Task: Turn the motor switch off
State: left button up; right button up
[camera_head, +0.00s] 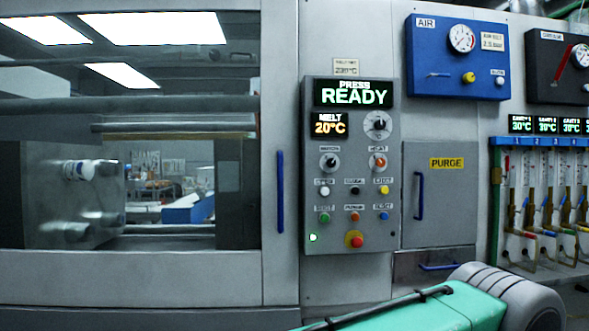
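A grey control panel (314,170) stands right of the machine's window. On its left, a black rotary switch on a light round plate (329,162) sits under a small label that seems to read motor but is blurred. I cannot tell its exact setting. An orange-centred rotary switch (378,162) sits to its right, and a larger black dial (378,124) is above that. The displays read "PRESS READY" (353,94) and "MELT 20°C" (330,125). A green lamp (313,238) is lit at lower left. Neither gripper is in view; only my teal arm link shows at bottom.
Several coloured buttons and a red knob on a yellow base (354,239) lie below the switches. A blue door handle (280,192) is left of the panel, and a grey PURGE door (440,195) is right. A blue AIR box (457,57) hangs upper right.

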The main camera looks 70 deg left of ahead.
aim_at(330, 163)
jog(key=u, duration=2.3)
jog(key=i+l, duration=0.05)
